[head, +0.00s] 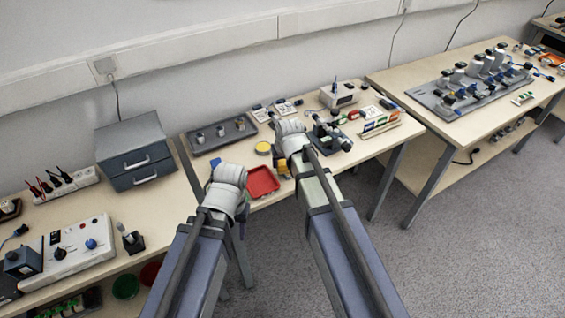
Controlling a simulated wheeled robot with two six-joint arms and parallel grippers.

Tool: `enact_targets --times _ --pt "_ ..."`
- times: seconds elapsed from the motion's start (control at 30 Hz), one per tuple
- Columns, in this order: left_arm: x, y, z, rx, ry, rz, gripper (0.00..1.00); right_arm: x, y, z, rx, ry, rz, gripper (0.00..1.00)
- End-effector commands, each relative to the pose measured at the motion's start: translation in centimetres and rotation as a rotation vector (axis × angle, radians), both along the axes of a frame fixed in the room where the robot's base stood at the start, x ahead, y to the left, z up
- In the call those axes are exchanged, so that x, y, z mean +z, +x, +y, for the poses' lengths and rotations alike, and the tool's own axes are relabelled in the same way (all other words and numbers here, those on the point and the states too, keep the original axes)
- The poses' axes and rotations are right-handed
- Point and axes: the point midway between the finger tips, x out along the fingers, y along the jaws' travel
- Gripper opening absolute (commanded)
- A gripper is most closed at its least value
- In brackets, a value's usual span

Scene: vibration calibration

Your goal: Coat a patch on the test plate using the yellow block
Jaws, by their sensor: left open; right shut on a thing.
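My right gripper (284,160) is over the front part of the middle bench, its fingers mostly hidden behind my wrist. It is shut on the yellow block (283,168), which shows only as a small yellow-orange patch below the wrist. My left gripper (213,164) is open, near the front edge of the bench left of the red tray (262,183); its fingers are largely hidden by its wrist. I cannot make out the test plate for certain, nor whether the block touches anything.
A round yellow tin (262,147) stands behind the red tray. A dark tray with metal cylinders (221,146) is at the back. A grey drawer unit (135,152) stands left, a microscope-like device (330,136) right. A grey board of instruments (440,108) fills the right bench.

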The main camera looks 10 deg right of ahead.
Motion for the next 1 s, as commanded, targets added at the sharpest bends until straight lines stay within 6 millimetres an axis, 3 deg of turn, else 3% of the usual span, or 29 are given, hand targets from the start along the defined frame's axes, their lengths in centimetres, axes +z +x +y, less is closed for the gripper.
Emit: enact_targets --times 0.4,0.73,1.0 --pt "0.2 0.0 0.0 0.000 0.000 0.000 0.50 0.2 1.2 -3.2 -0.002 -0.001 0.001 0.07" --pt "0.1 0.0 0.0 0.000 0.000 0.000 0.50 0.1 1.4 -3.8 -0.002 -0.001 0.000 0.07" --pt "0.0 0.0 0.0 0.000 0.000 0.000 0.50 0.0 2.1 -5.7 -0.002 0.000 0.000 0.07"
